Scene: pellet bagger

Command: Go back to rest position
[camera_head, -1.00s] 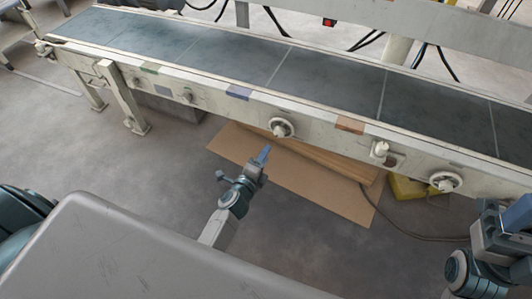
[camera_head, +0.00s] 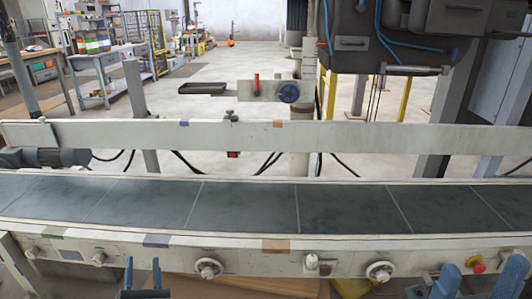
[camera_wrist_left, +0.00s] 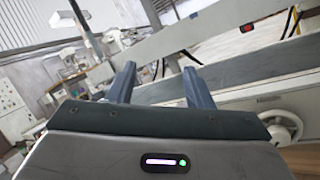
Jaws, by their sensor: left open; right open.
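My left gripper (camera_head: 143,277) shows at the bottom left of the head view, with its two blue fingers apart and nothing between them. It stands in front of the conveyor's near side. In the left wrist view, its fingers (camera_wrist_left: 160,88) are also spread and empty, pointing toward the conveyor frame. My right gripper (camera_head: 479,278) is at the bottom right edge of the head view, with its blue fingers wide apart. I see nothing held in it. Both arms are mostly out of the frame.
The conveyor belt (camera_head: 248,207) crosses the whole view and is empty. Its near rail carries knobs (camera_head: 208,268) and a red button (camera_head: 477,265) close to my right gripper. A rear rail (camera_head: 330,137) and a dark hanging machine (camera_head: 405,35) stand behind. Cardboard (camera_head: 240,287) lies below.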

